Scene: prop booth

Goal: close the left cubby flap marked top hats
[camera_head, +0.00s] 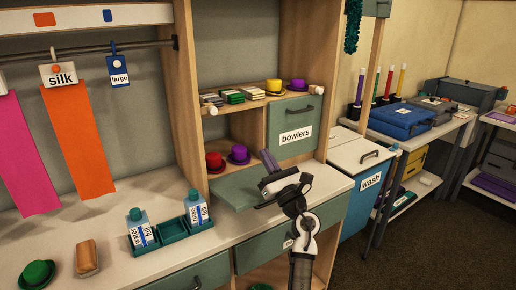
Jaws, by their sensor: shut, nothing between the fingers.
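The left cubby flap (232,190) is a green panel hanging open, folded down to nearly flat in front of its cubby. No "top hats" label shows on the face I see. A red hat (214,162) and a purple hat (239,154) sit in the open cubby behind it. My gripper (267,156) is shut and empty, in front of the divider at the cubby's right side. My wrist covers the right part of the flap. I cannot tell whether my arm touches it.
The right flap marked bowlers (295,134) is shut. Small goods and hats (275,88) line the shelf above. Bottles (140,228) stand in a green tray (174,230) on the counter (111,252) to the left. A blue wash bin (363,195) stands right.

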